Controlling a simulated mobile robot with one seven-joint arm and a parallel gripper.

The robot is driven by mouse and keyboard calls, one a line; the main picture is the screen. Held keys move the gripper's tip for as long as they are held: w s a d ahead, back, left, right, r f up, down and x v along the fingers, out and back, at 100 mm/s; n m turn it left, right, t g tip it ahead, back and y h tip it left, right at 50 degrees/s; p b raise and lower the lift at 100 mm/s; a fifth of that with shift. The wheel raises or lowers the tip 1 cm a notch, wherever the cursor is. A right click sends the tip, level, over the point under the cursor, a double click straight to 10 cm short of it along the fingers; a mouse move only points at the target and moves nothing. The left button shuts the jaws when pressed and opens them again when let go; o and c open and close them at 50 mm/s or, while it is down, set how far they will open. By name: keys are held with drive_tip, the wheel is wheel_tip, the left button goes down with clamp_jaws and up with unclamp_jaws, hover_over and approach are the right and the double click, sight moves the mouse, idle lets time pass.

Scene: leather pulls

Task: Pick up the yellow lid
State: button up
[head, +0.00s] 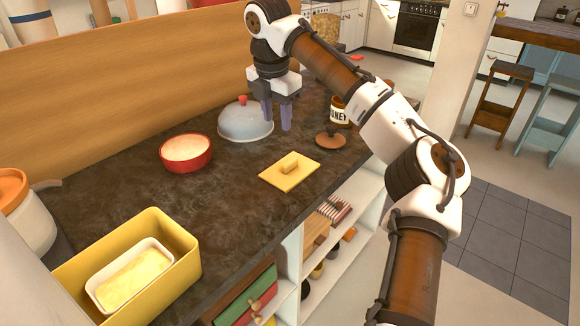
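The yellow lid (289,172) lies flat on the dark countertop near its front edge. It is a flat rectangle with a raised bar handle on top. My gripper (277,119) hangs above the counter, behind the yellow lid and a little to its left in the head view. Its two purple-grey fingers point down and stand apart, with nothing seen between them. The fingers are next to the grey domed cover with a red knob (245,123), partly in front of its right side. I cannot tell whether they touch it.
A red bowl (186,152) stands left of the lid. A yellow box (187,262) with a white dish (100,290) inside is at front left. A brown lid (331,138) and honey jar (341,112) are at right. Open shelves lie below the counter edge.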

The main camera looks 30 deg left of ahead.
sight(289, 162)
drive_tip(key=shift+h, duration=0.4)
drive_tip(key=f, duration=0.4)
drive_tip(key=w+d+f+p, duration=0.1)
drive_tip(key=f, duration=0.3)
drive_tip(key=w+d+f+p, duration=0.1)
drive_tip(key=f, duration=0.3)
drive_tip(key=shift+f, duration=0.4)
clamp_jaws()
